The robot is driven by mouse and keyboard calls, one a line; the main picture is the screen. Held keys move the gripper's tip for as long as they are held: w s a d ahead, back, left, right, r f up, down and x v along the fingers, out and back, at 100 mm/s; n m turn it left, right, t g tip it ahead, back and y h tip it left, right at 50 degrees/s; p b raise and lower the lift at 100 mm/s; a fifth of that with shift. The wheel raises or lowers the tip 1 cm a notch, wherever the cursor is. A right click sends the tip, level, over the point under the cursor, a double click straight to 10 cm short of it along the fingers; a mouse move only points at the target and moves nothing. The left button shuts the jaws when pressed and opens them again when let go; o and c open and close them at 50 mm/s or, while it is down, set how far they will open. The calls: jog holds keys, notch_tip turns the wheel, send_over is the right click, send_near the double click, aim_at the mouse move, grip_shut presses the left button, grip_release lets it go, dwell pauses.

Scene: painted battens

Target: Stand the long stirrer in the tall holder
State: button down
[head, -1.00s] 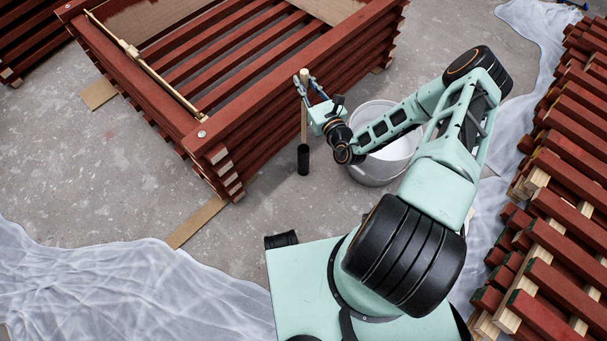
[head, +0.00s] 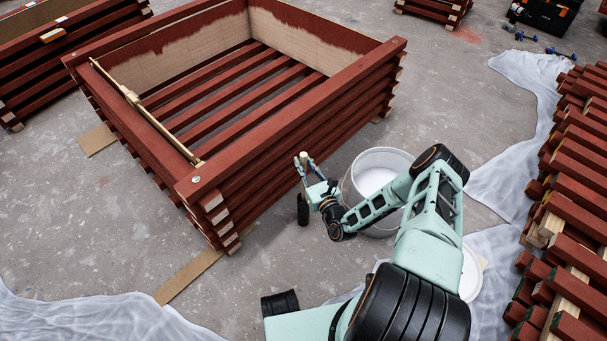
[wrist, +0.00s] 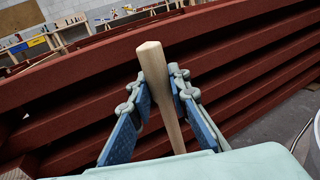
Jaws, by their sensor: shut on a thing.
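The long stirrer, a pale wooden rod, stands about upright in my gripper (head: 304,169); the stirrer's top (head: 303,157) rises just above the fingers. In the wrist view the stirrer (wrist: 157,72) runs between the blue pads of my gripper (wrist: 160,92), which is shut on it. The tall holder, a slim black cylinder (head: 303,212), stands on the floor below my gripper, in line with the stirrer. The stirrer's lower end is hidden by the gripper and holder, so I cannot see how deep it is.
A large red slatted frame (head: 270,130) stands close left of my gripper, with a thin brass-coloured bar (head: 150,115) on its edge. A pale bucket (head: 348,190) stands close right of the holder. Red battens (head: 580,180) are stacked far right. Grey floor lies in front.

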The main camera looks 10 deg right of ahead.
jog(key=shift+f+b, duration=0.8)
jog(key=shift+f, duration=1.35)
jog(key=shift+f, duration=0.2)
jog(key=c, duration=1.8)
grip_release()
